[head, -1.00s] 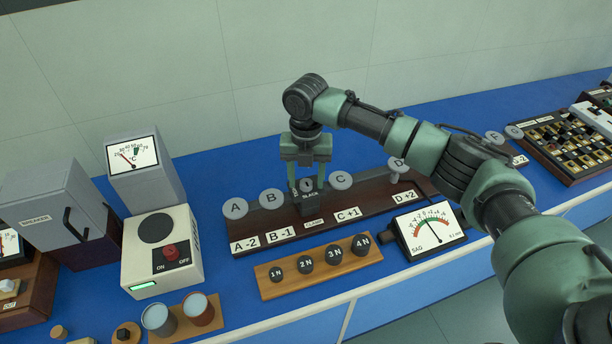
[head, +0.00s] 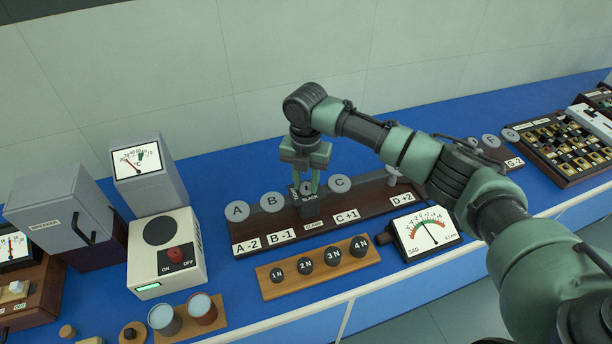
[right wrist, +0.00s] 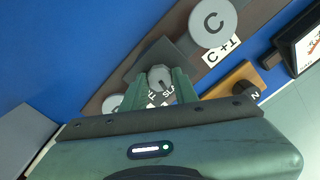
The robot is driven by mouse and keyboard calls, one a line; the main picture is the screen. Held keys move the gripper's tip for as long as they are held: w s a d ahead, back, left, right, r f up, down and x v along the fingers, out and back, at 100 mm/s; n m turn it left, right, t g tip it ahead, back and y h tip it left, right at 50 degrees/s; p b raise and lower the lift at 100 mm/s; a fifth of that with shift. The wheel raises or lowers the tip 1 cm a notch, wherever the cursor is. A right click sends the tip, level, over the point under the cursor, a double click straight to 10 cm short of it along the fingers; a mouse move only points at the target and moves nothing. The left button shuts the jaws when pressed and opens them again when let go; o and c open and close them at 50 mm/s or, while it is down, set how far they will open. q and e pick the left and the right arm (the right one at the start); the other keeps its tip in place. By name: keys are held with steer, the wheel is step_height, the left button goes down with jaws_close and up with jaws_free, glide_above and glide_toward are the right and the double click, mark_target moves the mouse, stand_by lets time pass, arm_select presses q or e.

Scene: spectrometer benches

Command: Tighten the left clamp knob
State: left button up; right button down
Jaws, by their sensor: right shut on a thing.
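My right gripper (head: 308,186) reaches down onto a dark clamp block (head: 311,210) on a long dark wooden board (head: 365,205). In the right wrist view its two green fingers (right wrist: 159,88) are shut on a small grey ridged clamp knob (right wrist: 159,74), one on each side. The knob is mostly hidden by the fingers in the head view. The block's front carries a small label that seems to read SLACK. Grey discs A (head: 237,211), B (head: 272,202) and C (head: 339,183) stand on the board around the clamp. My left gripper is not in view.
A wooden rack with black weights (head: 305,265) lies in front of the board. The SAG meter (head: 427,232) stands to its right. A white switch box (head: 168,255) and two cups (head: 164,319) are at the left. The blue bench behind the board is clear.

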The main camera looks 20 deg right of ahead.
steer(key=m+p, duration=0.2)
steer(key=m, duration=0.1)
steer(key=m+p, duration=0.1)
steer(key=p, duration=0.1)
steer(key=shift+r+m, duration=0.25)
steer(key=shift+m, duration=0.05)
steer(key=m+p, duration=0.3)
steer(key=m, duration=0.1)
steer(key=shift+m, duration=0.3)
steer(key=m+p, duration=0.2)
steer(key=m, duration=0.1)
steer(key=shift+f, duration=0.1)
steer(key=shift+w+f+m+p, duration=0.1)
steer(key=shift+m+p, duration=0.45)
steer(key=shift+m, duration=0.95)
steer(key=c, duration=1.1)
jaws_free()
